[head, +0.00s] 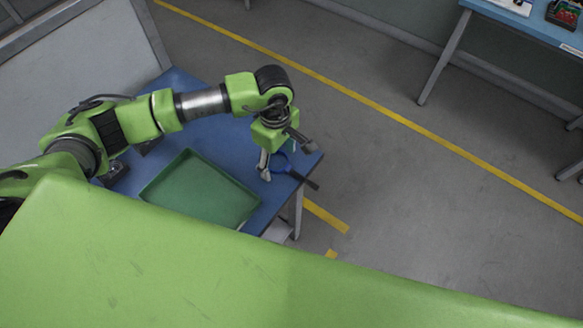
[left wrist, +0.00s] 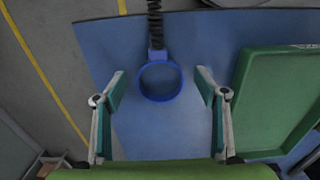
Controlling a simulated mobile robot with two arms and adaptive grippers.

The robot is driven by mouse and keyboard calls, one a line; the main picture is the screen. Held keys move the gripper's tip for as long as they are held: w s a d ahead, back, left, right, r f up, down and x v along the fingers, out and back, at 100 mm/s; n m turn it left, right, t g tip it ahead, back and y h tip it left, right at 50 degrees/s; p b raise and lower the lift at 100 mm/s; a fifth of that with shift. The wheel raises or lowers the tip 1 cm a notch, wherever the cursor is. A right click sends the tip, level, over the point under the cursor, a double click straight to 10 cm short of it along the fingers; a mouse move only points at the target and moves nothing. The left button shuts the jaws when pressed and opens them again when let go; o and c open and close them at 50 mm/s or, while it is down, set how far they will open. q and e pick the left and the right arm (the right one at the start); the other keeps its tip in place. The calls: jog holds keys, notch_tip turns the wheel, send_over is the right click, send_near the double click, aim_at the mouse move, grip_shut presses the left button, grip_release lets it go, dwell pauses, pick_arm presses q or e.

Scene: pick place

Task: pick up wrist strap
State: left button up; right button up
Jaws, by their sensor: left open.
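The wrist strap (left wrist: 159,98) is a blue loop with a dark coiled cord, lying on the blue table (left wrist: 180,135). In the left wrist view it lies between the two fingers of my left gripper (left wrist: 159,90), with a gap on both sides. The cord runs to the top of that view, toward the table's edge. In the head view the left gripper (head: 271,166) points down at the table's right corner, and part of the strap (head: 286,166) shows beside the fingers. My left gripper is open and empty. My right gripper is not in view.
A green tray (head: 150,194) sits on the table left of the gripper; its wall (left wrist: 243,75) is close to the right finger in the left wrist view. The table edge is close by the strap. Another blue table (head: 480,8) with items stands far off at upper right.

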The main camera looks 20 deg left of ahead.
pick_arm(q)
jog(key=c, duration=1.2)
jog(key=shift+o, duration=0.2)
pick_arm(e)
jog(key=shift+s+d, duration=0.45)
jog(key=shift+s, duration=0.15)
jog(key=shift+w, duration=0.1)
pick_arm(q)
jog(key=shift+r, duration=0.8)
jog(key=s+r+b, duration=0.4)
jog(key=s+r, duration=0.7)
jog(key=s, duration=0.3)
jog(key=shift+d+r, duration=0.2)
jog(key=shift+d, duration=0.15)
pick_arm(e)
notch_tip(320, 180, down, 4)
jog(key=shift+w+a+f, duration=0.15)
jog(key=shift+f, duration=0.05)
